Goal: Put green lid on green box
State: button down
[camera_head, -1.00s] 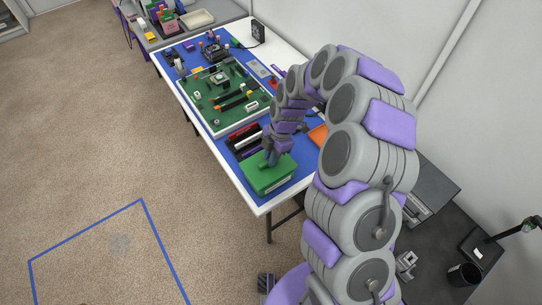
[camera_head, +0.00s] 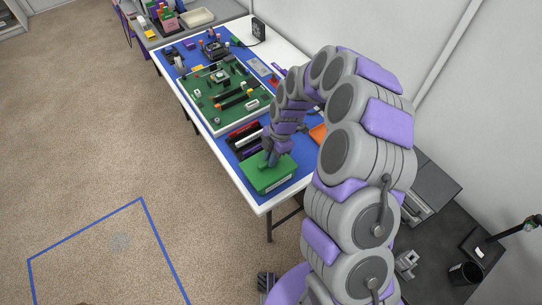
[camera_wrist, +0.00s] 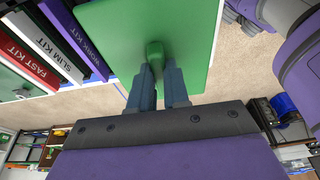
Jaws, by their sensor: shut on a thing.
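The green box (camera_head: 272,183) stands at the near end of the blue-matted table in the head view. The green lid (camera_head: 259,164) is at its top and seems lined up with it. I cannot tell whether the lid rests on the rim or hangs just above it. My gripper (camera_head: 272,162) points down at the lid's middle. In the wrist view, the flat green lid (camera_wrist: 190,22) fills the top middle, and its small green knob (camera_wrist: 155,50) is between the two fingers of my gripper (camera_wrist: 158,72), which are shut on it. The lid hides the box's inside.
Kit cases in black, red and purple (camera_wrist: 75,40) stand right beside the lid. A large green circuit board (camera_head: 228,97) lies beyond them on the table. An orange tray (camera_head: 318,133) is to the right, partly behind my arm. The near white table edge (camera_head: 262,209) is close.

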jog(key=shift+f, duration=0.4)
jog(key=c, duration=1.4)
grip_release()
jog(key=o, duration=0.5)
jog(key=shift+o, duration=0.2)
jog(key=shift+r, duration=0.1)
jog(key=shift+p+v, duration=0.3)
jog(key=shift+v, duration=3.5)
jog(key=shift+r, duration=0.1)
